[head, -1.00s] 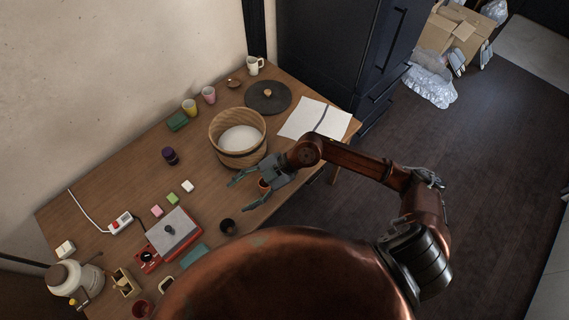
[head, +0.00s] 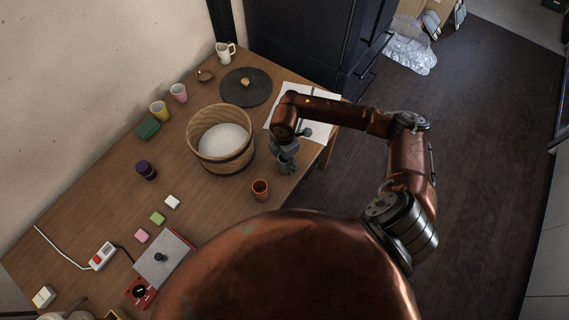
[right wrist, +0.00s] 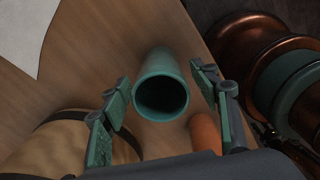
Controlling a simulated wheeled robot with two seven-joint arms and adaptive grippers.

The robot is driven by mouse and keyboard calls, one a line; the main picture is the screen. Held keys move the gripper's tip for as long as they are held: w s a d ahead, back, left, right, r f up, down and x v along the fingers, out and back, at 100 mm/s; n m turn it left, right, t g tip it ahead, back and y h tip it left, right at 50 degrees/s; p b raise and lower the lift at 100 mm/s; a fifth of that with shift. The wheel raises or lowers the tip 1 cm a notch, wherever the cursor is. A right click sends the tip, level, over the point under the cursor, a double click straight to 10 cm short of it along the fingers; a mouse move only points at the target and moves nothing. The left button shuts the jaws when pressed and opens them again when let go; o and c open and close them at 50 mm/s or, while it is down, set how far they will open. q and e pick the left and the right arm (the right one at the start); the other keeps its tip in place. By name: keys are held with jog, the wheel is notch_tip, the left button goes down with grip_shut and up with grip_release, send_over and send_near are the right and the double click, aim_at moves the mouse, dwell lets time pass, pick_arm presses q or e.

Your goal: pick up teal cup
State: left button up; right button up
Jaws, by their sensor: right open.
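The teal cup (head: 285,168) stands near the table's right edge in the head view, largely covered by my right gripper (head: 287,156). In the right wrist view the teal cup (right wrist: 161,98) is upright, with its round dark opening facing the camera. My right gripper (right wrist: 160,76) is open there, one finger on each side of the cup. Gaps show between both fingers and the cup wall, so I see no contact. My left gripper is in neither view.
An orange cup (head: 260,189) stands close by; it also shows beside the right finger in the right wrist view (right wrist: 204,135). A wooden tub (head: 238,158) is left of the gripper. White paper (head: 273,119) lies behind it. The table's right edge is near.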

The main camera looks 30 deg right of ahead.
notch_tip(320, 180, down, 4)
jog(key=shift+d+r, duration=0.1)
jog(key=shift+r, duration=0.15)
jog(key=c, duration=1.2)
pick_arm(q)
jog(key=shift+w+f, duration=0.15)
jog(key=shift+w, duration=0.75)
pick_arm(e)
jog(key=shift+c, duration=0.7)
